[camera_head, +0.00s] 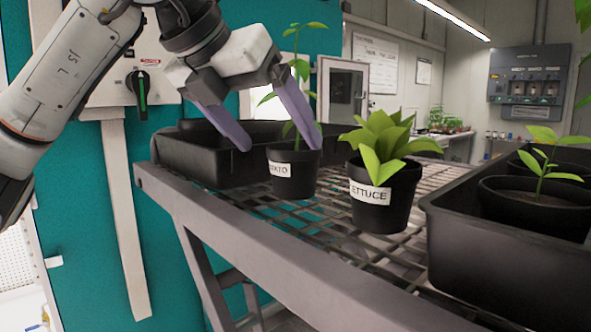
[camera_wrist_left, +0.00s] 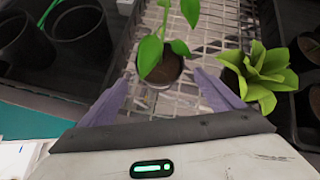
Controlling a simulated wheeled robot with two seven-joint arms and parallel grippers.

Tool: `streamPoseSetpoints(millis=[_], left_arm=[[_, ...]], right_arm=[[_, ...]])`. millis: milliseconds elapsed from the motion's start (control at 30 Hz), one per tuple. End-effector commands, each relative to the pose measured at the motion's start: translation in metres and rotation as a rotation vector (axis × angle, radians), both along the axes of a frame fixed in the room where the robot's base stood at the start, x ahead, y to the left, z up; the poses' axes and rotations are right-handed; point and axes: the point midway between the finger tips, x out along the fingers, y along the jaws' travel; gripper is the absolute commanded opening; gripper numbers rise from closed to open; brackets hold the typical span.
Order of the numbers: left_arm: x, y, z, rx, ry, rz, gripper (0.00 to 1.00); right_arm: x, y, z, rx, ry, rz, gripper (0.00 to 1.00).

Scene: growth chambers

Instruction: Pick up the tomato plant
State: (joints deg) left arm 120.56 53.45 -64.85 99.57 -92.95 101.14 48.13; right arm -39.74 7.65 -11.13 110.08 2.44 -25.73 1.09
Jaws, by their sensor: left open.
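The tomato plant stands upright in a black pot (camera_head: 294,172) on the wire shelf. Its white label is partly readable, and its stem and leaves (camera_head: 297,68) rise behind my left gripper. My left gripper (camera_head: 280,143) is open, with one finger to the left of the pot and the other in front of its rim. In the left wrist view, the tomato pot (camera_wrist_left: 160,72) is ahead of and between the open fingertips (camera_wrist_left: 165,82), with its leaves above the soil. No grip on the pot shows. My right gripper is not in view.
A pot labelled lettuce (camera_head: 385,208) stands close to the right of the tomato pot. A black tray (camera_head: 190,158) lies at left, and another black tray (camera_head: 490,262) with potted seedlings at right. The metal shelf edge (camera_head: 265,250) runs along the front.

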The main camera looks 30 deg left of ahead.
Motion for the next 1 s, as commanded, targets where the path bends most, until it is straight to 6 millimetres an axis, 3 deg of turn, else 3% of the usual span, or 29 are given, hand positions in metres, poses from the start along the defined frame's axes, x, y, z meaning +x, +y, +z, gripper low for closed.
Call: streamPoseSetpoints(millis=[400, 667, 767, 1000], left_arm=[[0.037, -0.004, -0.034, 0.0, 0.002, 0.0, 0.86], [0.04, -0.005, -0.037, -0.002, 0.0, -0.001, 0.86], [0.04, -0.005, -0.037, -0.002, 0.0, -0.001, 0.74], [0.04, -0.005, -0.035, -0.002, -0.002, 0.0, 0.36]], right_arm=[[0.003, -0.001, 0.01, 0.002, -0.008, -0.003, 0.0], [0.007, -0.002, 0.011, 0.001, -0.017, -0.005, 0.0], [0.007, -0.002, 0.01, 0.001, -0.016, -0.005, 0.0], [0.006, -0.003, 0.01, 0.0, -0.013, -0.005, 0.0]])
